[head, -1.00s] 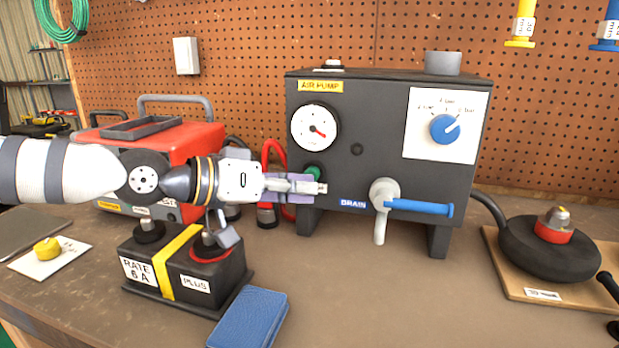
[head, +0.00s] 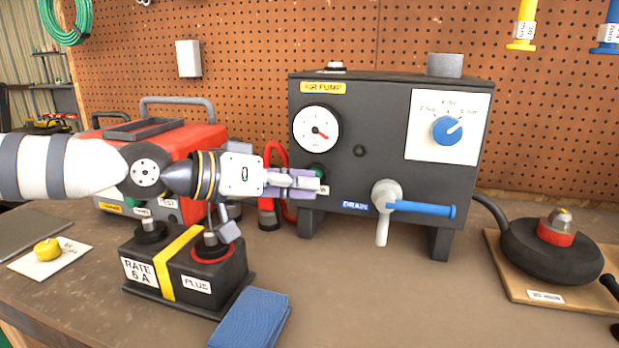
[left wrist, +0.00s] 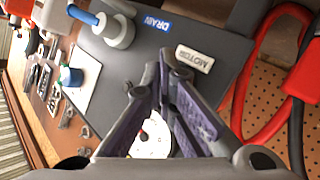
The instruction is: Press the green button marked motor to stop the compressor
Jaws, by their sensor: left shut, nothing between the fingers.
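The black air pump box (head: 390,85) stands on the bench with a gauge (head: 317,130) on its front. The green button (head: 317,171) sits low on the left of this front, largely hidden behind my left gripper (head: 322,182). That gripper is shut and empty, pointing right, its tips in front of the button's lower part. In the left wrist view the MOTOR label (left wrist: 194,60) lies beside the fingertips (left wrist: 166,68), which hide the button. I cannot tell whether they touch it. My right gripper is not in view.
A drain valve with a blue lever (head: 425,209) sticks out right of the button. A battery (head: 190,265) stands under my left forearm. A red hose (head: 272,160) and red machine (head: 195,140) are behind the arm.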

